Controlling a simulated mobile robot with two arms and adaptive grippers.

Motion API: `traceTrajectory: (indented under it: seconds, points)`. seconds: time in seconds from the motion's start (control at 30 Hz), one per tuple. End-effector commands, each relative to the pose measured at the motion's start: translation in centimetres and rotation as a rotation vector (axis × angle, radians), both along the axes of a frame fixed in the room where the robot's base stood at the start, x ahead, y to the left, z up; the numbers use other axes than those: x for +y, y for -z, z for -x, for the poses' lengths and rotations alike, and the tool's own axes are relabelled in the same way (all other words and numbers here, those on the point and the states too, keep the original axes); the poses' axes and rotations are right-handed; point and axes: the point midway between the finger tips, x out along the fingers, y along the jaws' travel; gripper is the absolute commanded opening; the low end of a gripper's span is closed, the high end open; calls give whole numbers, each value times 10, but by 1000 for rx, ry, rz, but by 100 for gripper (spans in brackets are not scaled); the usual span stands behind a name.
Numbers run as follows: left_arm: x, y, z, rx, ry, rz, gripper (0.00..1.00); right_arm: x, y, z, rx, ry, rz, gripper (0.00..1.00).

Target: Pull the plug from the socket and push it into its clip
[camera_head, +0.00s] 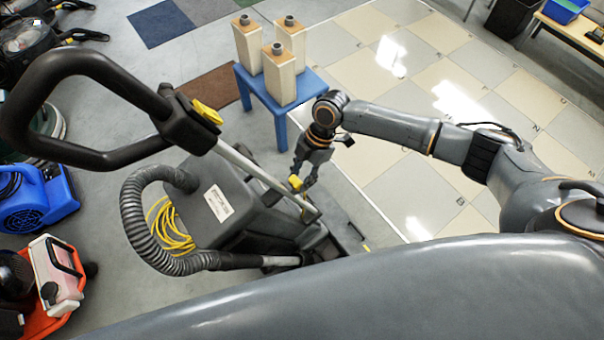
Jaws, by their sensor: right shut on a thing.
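My right gripper (304,178) points down beside the grey floor machine (222,212). It is shut on a small yellow piece, which looks like the plug (295,183), close to the machine's slanted metal handle tube (262,173). I cannot tell whether the plug touches the tube. A coiled yellow cord (168,230) hangs at the machine's left side; its link to the plug is not visible. I cannot make out the socket or the clip for certain. My left gripper is not in view.
The black loop handle (85,158) rises at the left, with a yellow lever (207,111). A ribbed hose (133,215) curves beside the machine. A blue stool (276,103) with three beige bottles (281,80) stands behind my gripper. Tiled floor (420,100) at right is clear.

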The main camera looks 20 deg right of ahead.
Motion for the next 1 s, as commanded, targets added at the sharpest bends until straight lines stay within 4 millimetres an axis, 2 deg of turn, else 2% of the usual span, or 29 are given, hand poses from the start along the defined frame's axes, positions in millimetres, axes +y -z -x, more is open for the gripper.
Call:
traceTrajectory:
  seconds: [0.3,0.33,0.43,0.47,0.8,0.87,1.0]
  points:
    - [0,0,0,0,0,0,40,3,1,1,0,0,0,0]
    - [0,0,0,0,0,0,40,3,1,1,0,0,-1,35]
    - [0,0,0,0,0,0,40,3,1,1,0,0,-1,55]
    - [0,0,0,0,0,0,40,3,1,1,0,0,-1,59]
    - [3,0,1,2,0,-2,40,1,-1,0,0,0,0,59]
    - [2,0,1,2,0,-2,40,-1,-5,0,-1,1,1,59]
    - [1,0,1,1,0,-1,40,-8,-27,-4,-3,1,1,59]
